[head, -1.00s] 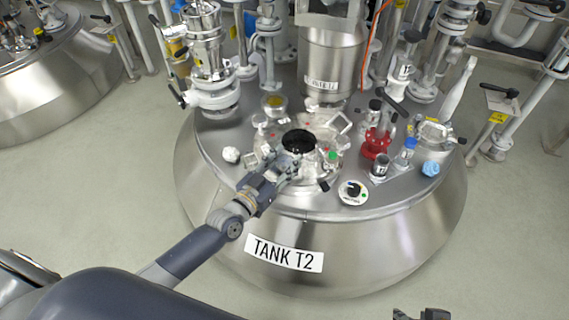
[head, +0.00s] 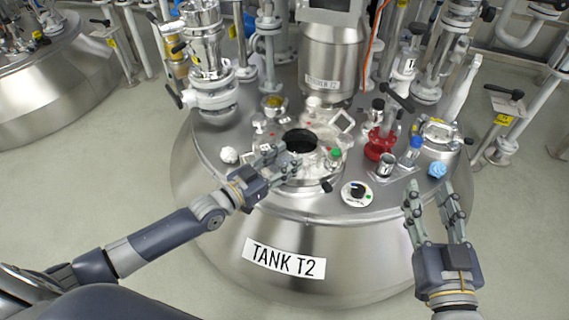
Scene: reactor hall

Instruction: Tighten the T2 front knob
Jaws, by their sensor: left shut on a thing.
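Tank T2 (head: 330,262) is a rounded steel vessel with a "TANK T2" label on its front. Its round manway (head: 322,172) with a dark opening (head: 300,141) is on top. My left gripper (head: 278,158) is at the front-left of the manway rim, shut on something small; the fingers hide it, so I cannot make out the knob. A dark knob (head: 327,185) sticks out at the front right of the manway rim, apart from the gripper. My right gripper (head: 434,190) is open and empty, in front of the tank's right side.
A round white dial (head: 357,193) sits on the tank's front edge. A red fitting (head: 380,144), a small steel cup (head: 386,164) and a blue crumpled item (head: 437,169) are on the right. A white crumpled item (head: 229,156) is on the left.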

